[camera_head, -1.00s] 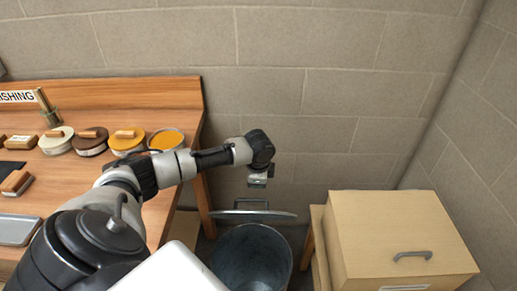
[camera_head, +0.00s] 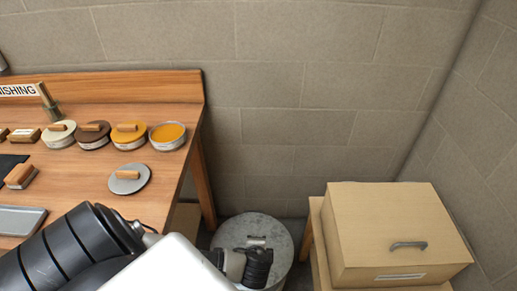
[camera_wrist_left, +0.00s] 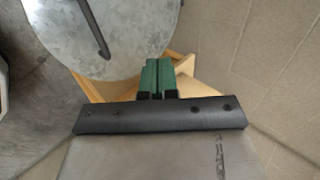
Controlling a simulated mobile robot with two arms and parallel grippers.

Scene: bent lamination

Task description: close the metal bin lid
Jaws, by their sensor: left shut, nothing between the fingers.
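The round grey metal lid (camera_head: 253,226) lies over the mouth of the bin in the head view, looking flat, with a small handle on top. The bin's body is mostly hidden under the lid and my left arm. In the left wrist view the mottled metal lid (camera_wrist_left: 120,50) fills the upper left, with its dark bar handle. My left gripper (camera_wrist_left: 158,65) shows as green fingers, shut and empty, near the lid's edge; whether they touch it I cannot tell. In the head view the fingers are hidden by the wrist. My right gripper is not in view.
A wooden bench (camera_head: 95,165) with several round tins and a tray (camera_head: 18,220) stands left of the bin. A light wooden box (camera_head: 395,225) with a grey handle is close on the right. The block wall (camera_head: 320,110) is just behind.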

